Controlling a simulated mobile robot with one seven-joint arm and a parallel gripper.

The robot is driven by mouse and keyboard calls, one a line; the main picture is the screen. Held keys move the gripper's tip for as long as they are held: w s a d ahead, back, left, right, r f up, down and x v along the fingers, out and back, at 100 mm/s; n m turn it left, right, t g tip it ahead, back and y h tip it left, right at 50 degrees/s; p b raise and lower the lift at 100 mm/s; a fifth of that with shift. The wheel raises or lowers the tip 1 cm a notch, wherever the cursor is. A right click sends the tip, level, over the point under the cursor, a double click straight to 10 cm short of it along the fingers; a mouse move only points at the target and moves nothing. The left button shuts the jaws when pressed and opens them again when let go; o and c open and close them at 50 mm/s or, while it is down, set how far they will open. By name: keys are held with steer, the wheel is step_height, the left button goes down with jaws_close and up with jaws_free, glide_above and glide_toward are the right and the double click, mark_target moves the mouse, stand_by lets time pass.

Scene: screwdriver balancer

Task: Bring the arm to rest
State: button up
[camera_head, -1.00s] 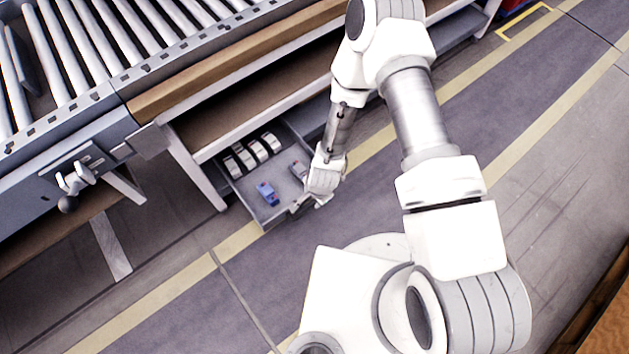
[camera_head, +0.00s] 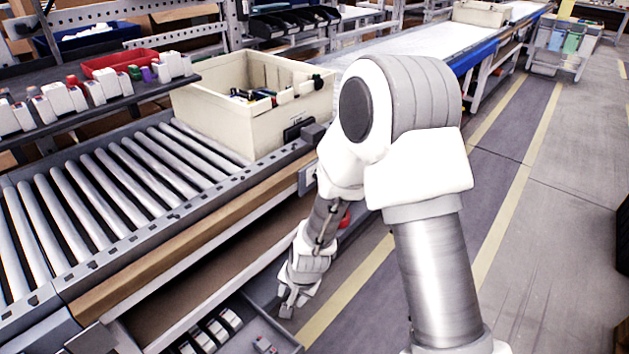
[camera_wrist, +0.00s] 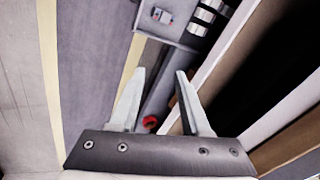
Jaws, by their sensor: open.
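My gripper (camera_head: 289,301) hangs at the end of my bent arm, at the front edge of the workbench, just beyond the open drawer (camera_head: 262,325) in the head view. In the wrist view my gripper (camera_wrist: 158,90) is open, its two fingers spread with nothing between them. Beyond the fingertips the drawer (camera_wrist: 178,38) shows at the top, with several pale items in a row and a small blue and red item (camera_wrist: 161,15). The gripper appears apart from the drawer.
A roller conveyor (camera_head: 110,185) runs along the left, with a cream crate (camera_head: 225,120) of tools on it. A red round thing (camera_wrist: 150,121) shows near the fingers. The floor lane at right is clear.

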steer(key=s+d+r+n, duration=0.1)
steer(key=d+r, duration=0.2)
steer(key=r, duration=0.4)
steer(key=d+r+n+t, duration=0.1)
steer(key=d+r, duration=0.2)
steer(key=r, duration=0.4)
steer(key=s+d+r+n, duration=0.1)
steer(key=d+r, duration=0.2)
steer(key=r, duration=0.4)
steer(key=s+d+r+n+t+h, duration=0.2)
steer(key=s+d+r, duration=0.8)
steer(key=s+r, duration=0.3)
step_height(320, 180, up, 17)
steer(key=s+p, duration=0.1)
steer(key=p, duration=1.7)
steer(key=shift+s+r, duration=0.15)
steer(key=shift+r, duration=0.05)
